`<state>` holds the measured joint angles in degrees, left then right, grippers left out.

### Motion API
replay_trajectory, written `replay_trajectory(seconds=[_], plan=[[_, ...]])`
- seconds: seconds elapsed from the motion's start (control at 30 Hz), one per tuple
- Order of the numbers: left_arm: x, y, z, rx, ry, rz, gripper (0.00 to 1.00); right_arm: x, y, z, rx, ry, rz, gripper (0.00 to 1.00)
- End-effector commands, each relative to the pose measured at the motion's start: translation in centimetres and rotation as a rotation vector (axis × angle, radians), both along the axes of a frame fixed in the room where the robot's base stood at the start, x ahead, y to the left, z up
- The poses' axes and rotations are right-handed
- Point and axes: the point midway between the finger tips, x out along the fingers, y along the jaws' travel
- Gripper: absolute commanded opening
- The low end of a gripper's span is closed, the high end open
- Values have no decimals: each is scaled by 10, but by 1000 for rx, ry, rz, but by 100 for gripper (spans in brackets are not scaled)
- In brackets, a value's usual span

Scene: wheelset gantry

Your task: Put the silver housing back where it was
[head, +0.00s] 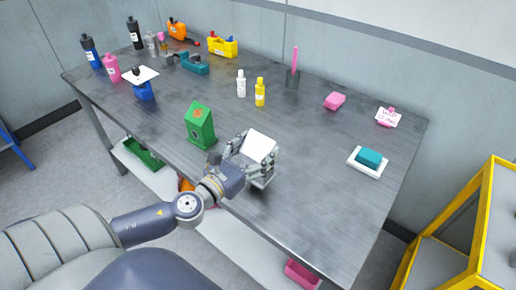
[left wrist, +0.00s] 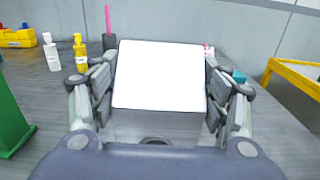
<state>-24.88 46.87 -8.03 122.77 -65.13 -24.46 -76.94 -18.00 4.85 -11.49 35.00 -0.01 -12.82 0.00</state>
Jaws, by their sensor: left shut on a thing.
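The silver housing (head: 260,146) is a boxy grey piece with a bright white face; the face shows large in the left wrist view (left wrist: 160,74), with its grey lower side (left wrist: 150,126) below. My left gripper (head: 252,158) is shut on the housing, fingers on both sides of it, also in the left wrist view (left wrist: 160,95). The housing is over the table's near edge area; I cannot tell whether it touches the top. The fingers and palm hide its lower part. My right gripper is not in view.
A green box (head: 200,126) stands just left of the gripper on the grey table (head: 310,150). White (head: 241,84) and yellow (head: 260,92) bottles stand behind. A teal sponge on a white dish (head: 368,160) lies right. The table's right front is clear.

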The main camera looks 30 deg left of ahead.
Motion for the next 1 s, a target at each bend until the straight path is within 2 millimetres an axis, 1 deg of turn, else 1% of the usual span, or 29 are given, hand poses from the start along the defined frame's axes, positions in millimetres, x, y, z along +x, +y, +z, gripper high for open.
replay_trajectory(seconds=[0.03, 0.1, 0.23, 0.3, 0.4, 0.5, 0.7, 0.9, 0.93, 1.0], plan=[[10, 6, 2, 2, -4, 1, 24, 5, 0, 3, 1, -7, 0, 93], [20, 10, 0, 2, -3, 1, 24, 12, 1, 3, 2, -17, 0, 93], [28, 15, -3, 0, -2, 1, 24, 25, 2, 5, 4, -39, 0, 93], [29, 15, -10, -2, 0, 0, 24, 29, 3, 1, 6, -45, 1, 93], [29, 16, -27, -3, 2, 2, 24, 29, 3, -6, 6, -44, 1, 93], [29, 15, -37, -1, 1, 1, 24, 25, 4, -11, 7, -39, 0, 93], [29, 15, -38, 0, 0, 0, 24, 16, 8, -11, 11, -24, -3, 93], [29, 15, -42, 0, 1, 0, 24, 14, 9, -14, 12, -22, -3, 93], [28, 15, -42, 0, 2, 0, 74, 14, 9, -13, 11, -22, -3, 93], [28, 15, -41, 0, 2, 0, 90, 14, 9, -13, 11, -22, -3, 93]])
